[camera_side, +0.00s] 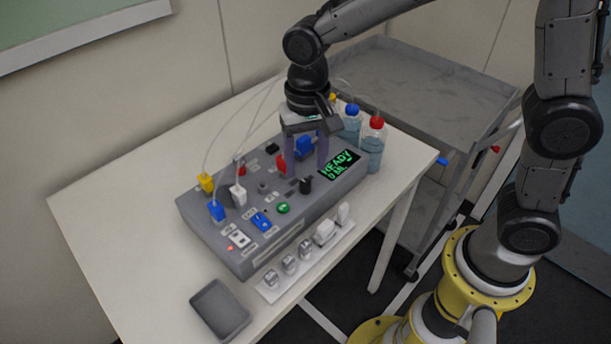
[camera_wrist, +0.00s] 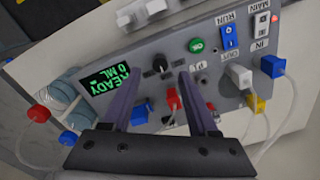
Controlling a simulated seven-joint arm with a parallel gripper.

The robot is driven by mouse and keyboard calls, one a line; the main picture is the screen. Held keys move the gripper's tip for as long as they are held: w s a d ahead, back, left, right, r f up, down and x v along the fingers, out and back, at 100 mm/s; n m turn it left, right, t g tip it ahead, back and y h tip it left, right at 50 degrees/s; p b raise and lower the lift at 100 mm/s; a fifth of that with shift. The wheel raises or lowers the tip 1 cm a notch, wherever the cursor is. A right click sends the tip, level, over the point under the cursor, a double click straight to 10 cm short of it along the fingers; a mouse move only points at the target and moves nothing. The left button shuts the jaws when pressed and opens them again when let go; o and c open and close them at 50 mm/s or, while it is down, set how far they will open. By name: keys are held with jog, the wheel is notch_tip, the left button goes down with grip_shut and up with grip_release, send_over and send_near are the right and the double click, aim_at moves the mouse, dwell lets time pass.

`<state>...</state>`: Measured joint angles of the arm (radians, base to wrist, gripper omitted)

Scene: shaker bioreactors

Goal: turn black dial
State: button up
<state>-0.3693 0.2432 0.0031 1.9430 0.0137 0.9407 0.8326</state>
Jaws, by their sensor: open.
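The black dial (camera_side: 305,185) stands on the top of the grey control box (camera_side: 222,238), just left of the green-lit display. In the wrist view the dial (camera_wrist: 160,64) shows a pale mark and lies just beyond the fingertips, roughly centred between them. My gripper (camera_side: 307,163) is open and empty above the box, pointing down, behind the dial in the side view. In the wrist view its two dark fingers (camera_wrist: 158,80) are spread apart. The dial is not between them; the exact height of the fingertips above the panel is hard to tell.
The display (camera_side: 339,170) reads READY 0 ML. Red (camera_side: 281,165) and blue (camera_side: 304,146) plugs stand close to the fingers. A green button (camera_side: 283,208) and blue switch (camera_side: 261,222) are nearby. Capped bottles (camera_side: 371,145) stand at the box's right end. Thin tubes arch behind.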

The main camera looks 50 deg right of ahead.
aim_at(305, 182)
jog(key=shift+f, duration=2.3)
grip_shut()
